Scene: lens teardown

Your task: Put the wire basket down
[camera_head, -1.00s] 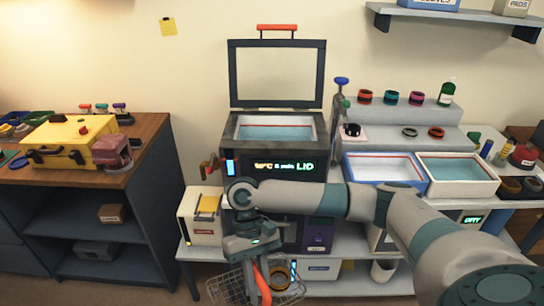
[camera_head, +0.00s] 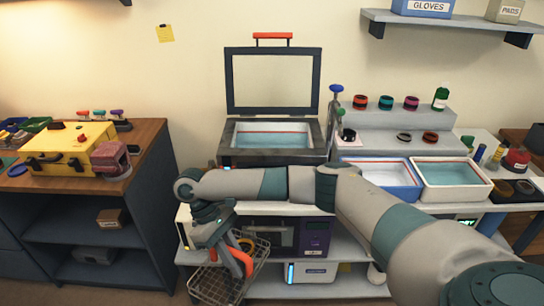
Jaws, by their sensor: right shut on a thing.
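The wire basket (camera_head: 214,287) hangs below my right gripper (camera_head: 232,251), at the lower middle-left of the head view. It has a wire mesh body and an orange-red handle (camera_head: 241,262). My right gripper is shut on the basket, at its handle; the exact contact of the fingers is partly hidden by the gripper body. I cannot tell whether the basket touches anything below. My left gripper is out of view.
A tank with a raised framed lid (camera_head: 229,85) stands behind my right arm. Two trays, a blue-rimmed one (camera_head: 418,190) and a white one (camera_head: 455,200), stand to the right. A wooden-topped cabinet (camera_head: 150,135) with a yellow case (camera_head: 70,150) is at left.

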